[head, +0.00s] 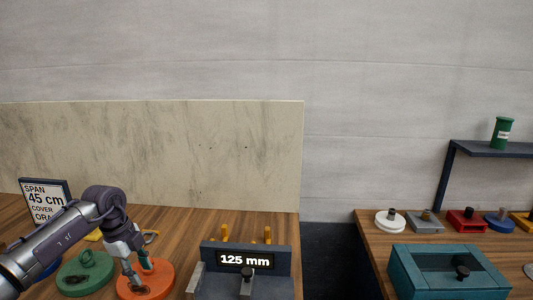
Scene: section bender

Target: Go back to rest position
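My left gripper (140,275) reaches down from the left over an orange disc (163,281) on the wooden table. Its two fingers look spread apart. They hide part of the disc's middle, so I cannot tell whether they touch it. My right gripper is not in view.
A green disc with a ring handle (72,279) lies left of the orange one. A "SPAN 45 cm" sign (45,190) stands behind my arm. A bender marked "125 mm" (215,255) is to the right. Past a gap, another table (372,229) holds a teal box (408,275) and several small knobbed pieces.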

